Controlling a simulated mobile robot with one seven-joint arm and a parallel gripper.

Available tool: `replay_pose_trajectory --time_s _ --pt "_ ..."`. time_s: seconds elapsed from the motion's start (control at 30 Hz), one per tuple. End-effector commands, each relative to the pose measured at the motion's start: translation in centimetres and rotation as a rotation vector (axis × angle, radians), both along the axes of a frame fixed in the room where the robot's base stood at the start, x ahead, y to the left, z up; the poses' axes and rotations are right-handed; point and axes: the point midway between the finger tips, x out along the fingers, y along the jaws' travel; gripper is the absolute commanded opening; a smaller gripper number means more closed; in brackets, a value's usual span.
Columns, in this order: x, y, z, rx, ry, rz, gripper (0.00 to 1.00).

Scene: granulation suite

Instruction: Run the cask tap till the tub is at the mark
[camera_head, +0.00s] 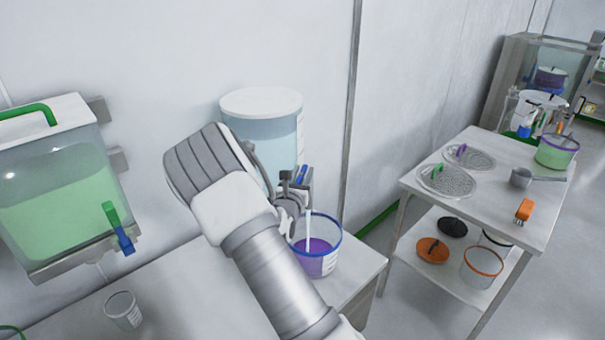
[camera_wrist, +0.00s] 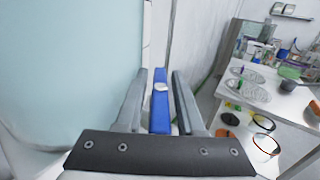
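The cask (camera_head: 262,105) is a pale blue translucent drum with a white lid, against the wall. Its tap has a blue handle (camera_head: 302,174), which also shows in the wrist view (camera_wrist: 160,105). My gripper (camera_head: 294,200) is at the tap; in the wrist view its two fingers (camera_wrist: 160,88) stand either side of the blue handle, seemingly with narrow gaps. The tub (camera_head: 331,245), clear with a blue rim, stands below the tap and holds purple liquid. A thin pale stream appears to run down into it. A white label is on its side; the mark is too small to read.
A tank of green liquid (camera_head: 60,195) with a green-and-blue tap hangs at left, above a small clear beaker (camera_head: 123,310) on the bench. A two-tier trolley (camera_head: 405,182) with sieves, a scoop and tubs stands at right. Floor shows beyond it.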

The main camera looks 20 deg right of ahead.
Motion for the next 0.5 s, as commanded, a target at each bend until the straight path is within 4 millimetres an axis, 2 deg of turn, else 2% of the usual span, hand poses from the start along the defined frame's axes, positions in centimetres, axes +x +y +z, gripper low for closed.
replay_pose_trajectory --time_s 0.5 --pt "0.11 0.12 0.19 0.0 -0.004 -0.031 0.5"
